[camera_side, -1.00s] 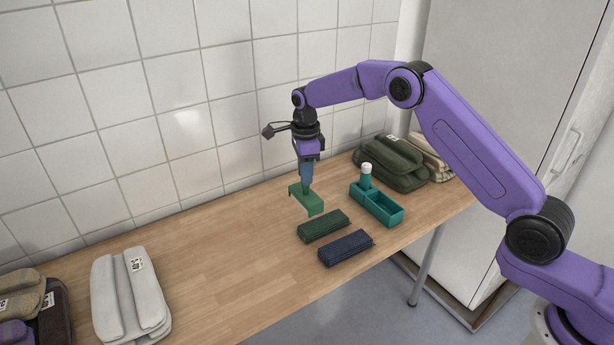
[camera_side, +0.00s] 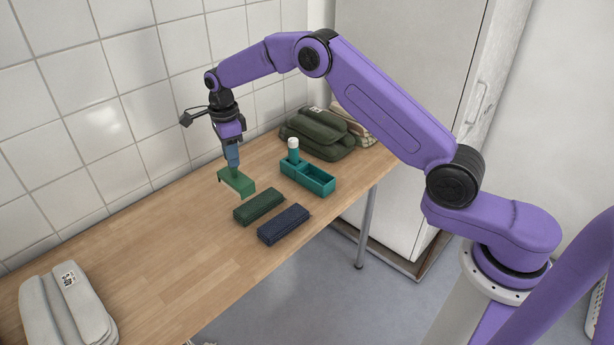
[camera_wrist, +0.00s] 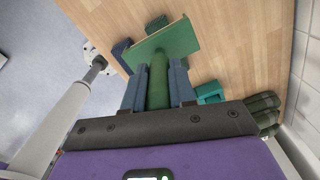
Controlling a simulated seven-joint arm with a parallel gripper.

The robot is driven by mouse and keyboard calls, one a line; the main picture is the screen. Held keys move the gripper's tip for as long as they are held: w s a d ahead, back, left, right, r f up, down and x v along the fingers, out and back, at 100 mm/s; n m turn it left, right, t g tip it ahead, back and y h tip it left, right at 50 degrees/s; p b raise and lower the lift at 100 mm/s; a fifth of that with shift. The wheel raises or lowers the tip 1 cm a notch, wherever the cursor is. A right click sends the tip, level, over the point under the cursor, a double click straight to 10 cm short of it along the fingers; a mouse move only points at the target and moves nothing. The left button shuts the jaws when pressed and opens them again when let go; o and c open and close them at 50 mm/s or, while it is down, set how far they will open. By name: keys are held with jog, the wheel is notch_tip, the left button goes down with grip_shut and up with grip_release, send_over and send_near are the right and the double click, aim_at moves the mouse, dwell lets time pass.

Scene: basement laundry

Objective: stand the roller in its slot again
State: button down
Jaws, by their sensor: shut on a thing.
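My gripper (camera_side: 234,165) points down, shut on the round grip of a green tool (camera_side: 237,182). In the wrist view the grip (camera_wrist: 158,82) sits between the blue fingers, with a wide flat green plate (camera_wrist: 168,44) beyond it. The tool seems to hang just above the table; I cannot tell whether it touches. A teal caddy (camera_side: 318,183) stands to its right, with an open compartment. At the caddy's left end an upright teal piece with a white top (camera_side: 293,146) stands; it may be the roller, but I cannot tell for sure.
A dark green folded cloth (camera_side: 259,206) and a navy one (camera_side: 283,224) lie in front of the tool. Dark green bundles (camera_side: 318,135) lie behind the caddy. A pale bundle (camera_side: 62,305) lies at the near left. The wooden table (camera_side: 165,250) between is clear; a tiled wall runs behind.

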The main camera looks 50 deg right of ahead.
jog(key=shift+d, duration=0.1)
jog(key=shift+s+d+r, duration=0.1)
jog(key=shift+d, duration=0.25)
jog(key=s+d+r, duration=0.2)
jog(key=s+d, duration=1.7)
jog(key=d, duration=0.3)
jog(key=w+d+f, duration=0.3)
jog(key=w+f, duration=0.9)
jog(key=w, duration=0.1)
jog(key=shift+w+f, duration=0.25)
jog(key=shift+w, duration=0.05)
jog(key=shift+f, duration=0.1)
